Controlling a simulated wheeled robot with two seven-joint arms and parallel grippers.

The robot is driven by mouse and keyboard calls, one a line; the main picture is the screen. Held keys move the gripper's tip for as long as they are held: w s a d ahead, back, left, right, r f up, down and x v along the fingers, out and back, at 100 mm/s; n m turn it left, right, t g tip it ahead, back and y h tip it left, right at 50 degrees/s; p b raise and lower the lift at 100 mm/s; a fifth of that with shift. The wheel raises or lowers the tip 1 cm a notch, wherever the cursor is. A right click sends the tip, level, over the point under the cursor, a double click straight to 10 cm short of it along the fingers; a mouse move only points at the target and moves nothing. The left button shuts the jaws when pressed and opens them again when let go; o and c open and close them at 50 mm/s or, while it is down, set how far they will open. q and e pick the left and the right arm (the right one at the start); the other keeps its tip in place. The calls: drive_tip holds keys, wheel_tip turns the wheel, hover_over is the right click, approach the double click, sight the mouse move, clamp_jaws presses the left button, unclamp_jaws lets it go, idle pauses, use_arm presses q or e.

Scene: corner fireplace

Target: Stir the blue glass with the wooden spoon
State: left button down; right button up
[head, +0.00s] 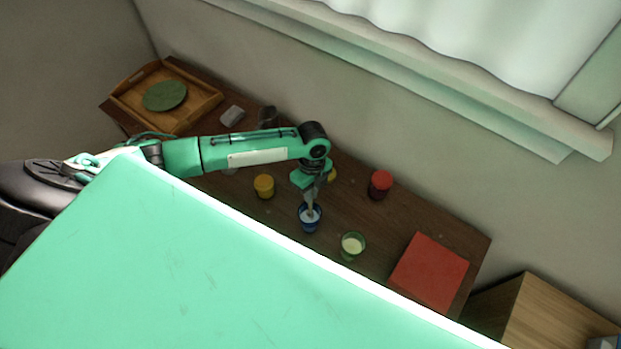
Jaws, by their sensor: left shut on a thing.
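The blue glass (310,225) stands upright on the wooden table, with pale contents inside. My left gripper (308,190) is directly above it, pointing down, and is shut on the wooden spoon (309,209). Only a short part of the spoon shows, and it reaches down into the mouth of the glass. The spoon's lower end is hidden inside the glass. My right gripper is not in view.
A green glass (352,246) stands close right of the blue glass. A yellow jar (264,186), a red-lidded jar (380,184) and a red square (429,271) are on the table (345,205). A wooden tray (205,101) with a green plate (165,95) is at far left.

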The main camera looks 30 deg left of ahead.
use_arm(q)
drive_tip(key=shift+w+a+r, duration=0.1)
drive_tip(key=shift+w+r, duration=0.1)
drive_tip(key=shift+r, duration=0.8)
drive_tip(key=shift+w+a+r, duration=0.1)
drive_tip(key=shift+w+r, duration=0.1)
drive_tip(key=shift+r, duration=0.85)
drive_tip(key=shift+w+a+r, duration=0.1)
drive_tip(key=shift+w+r, duration=0.1)
drive_tip(key=shift+r, duration=0.9)
drive_tip(key=shift+r, duration=2.45)
